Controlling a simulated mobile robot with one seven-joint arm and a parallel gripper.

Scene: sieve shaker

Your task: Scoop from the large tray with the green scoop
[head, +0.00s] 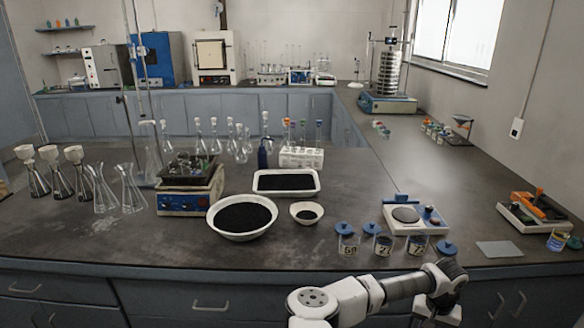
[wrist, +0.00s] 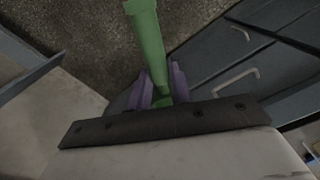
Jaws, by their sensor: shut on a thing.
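My gripper (wrist: 162,88) shows in the wrist view with its purple fingers shut on the green scoop (wrist: 147,38). The green handle runs from between the fingers to the top edge of the picture; the scoop's far end is out of view. Floor and blue cabinet fronts lie behind it. In the head view my arm is low at the front right, and no scoop can be made out there. A white rectangular tray (head: 287,194) with dark grains stands mid-bench. In front of it are a large round white dish (head: 241,236) and a small one (head: 306,221), both with dark grains.
Lidded jars (head: 383,244) and a white balance (head: 417,222) are to the right. A sieve shaker (head: 389,102) stands at the back right. The bench's front edge lies between arm and dishes.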

